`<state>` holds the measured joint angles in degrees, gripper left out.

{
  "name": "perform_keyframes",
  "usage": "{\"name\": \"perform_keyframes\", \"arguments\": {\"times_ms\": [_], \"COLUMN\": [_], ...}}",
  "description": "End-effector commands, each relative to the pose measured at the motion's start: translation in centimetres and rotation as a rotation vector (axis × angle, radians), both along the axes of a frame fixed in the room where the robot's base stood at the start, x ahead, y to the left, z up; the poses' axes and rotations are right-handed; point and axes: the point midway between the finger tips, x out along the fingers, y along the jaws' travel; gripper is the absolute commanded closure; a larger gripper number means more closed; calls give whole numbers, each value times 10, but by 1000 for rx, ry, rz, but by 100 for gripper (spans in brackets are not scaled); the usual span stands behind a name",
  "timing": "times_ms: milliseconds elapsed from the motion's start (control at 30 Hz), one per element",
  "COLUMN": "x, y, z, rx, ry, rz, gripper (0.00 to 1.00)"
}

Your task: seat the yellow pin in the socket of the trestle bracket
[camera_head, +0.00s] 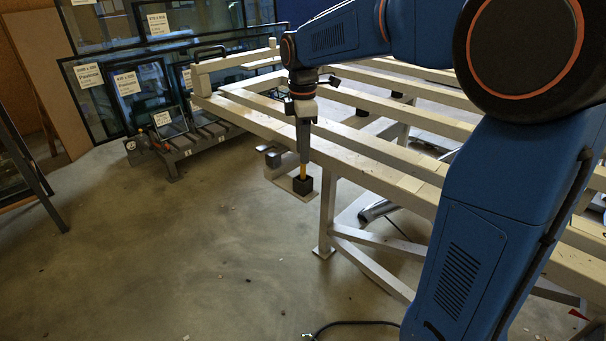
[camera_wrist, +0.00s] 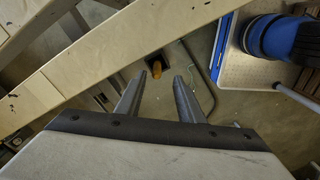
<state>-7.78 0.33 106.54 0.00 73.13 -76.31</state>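The yellow pin (camera_head: 303,171) stands upright at the black socket block (camera_head: 303,186) of the trestle bracket, a light plate low beside the trestle. Its lower end is inside or behind the block's rim, so I cannot tell how deep it sits. In the wrist view the pin (camera_wrist: 157,71) shows end-on against the dark socket (camera_wrist: 153,60). My gripper (camera_head: 303,160) points down just above the pin. In the wrist view my gripper (camera_wrist: 160,76) has its two fingers apart, with a clear gap on each side of the pin.
The pale trestle frame (camera_head: 345,155) with its long beams stands right beside my gripper. Glass panes with labels (camera_head: 140,85) lean at the back left, above a low rack (camera_head: 190,145). The floor at the left and front is mostly clear.

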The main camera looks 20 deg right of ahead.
Motion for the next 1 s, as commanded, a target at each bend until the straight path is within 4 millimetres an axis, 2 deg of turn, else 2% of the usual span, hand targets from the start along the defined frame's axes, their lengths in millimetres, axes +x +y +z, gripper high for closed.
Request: {"name": "perform_keyframes", "arguments": {"times_ms": [267, 400, 600, 867, 900, 1000], "x": [2, 5, 6, 6, 6, 6], "y": [-1, -2, -2, -2, -2, -2], "z": [-18, -38, -58, -60, -60, -60], "rx": [0, -1, 0, 0, 0, 0], "ry": [2, 4, 1, 0, 0, 0], "rz": [-1, -1, -1, 0, 0, 0], "gripper": [65, 65, 65, 65, 68, 92]}}
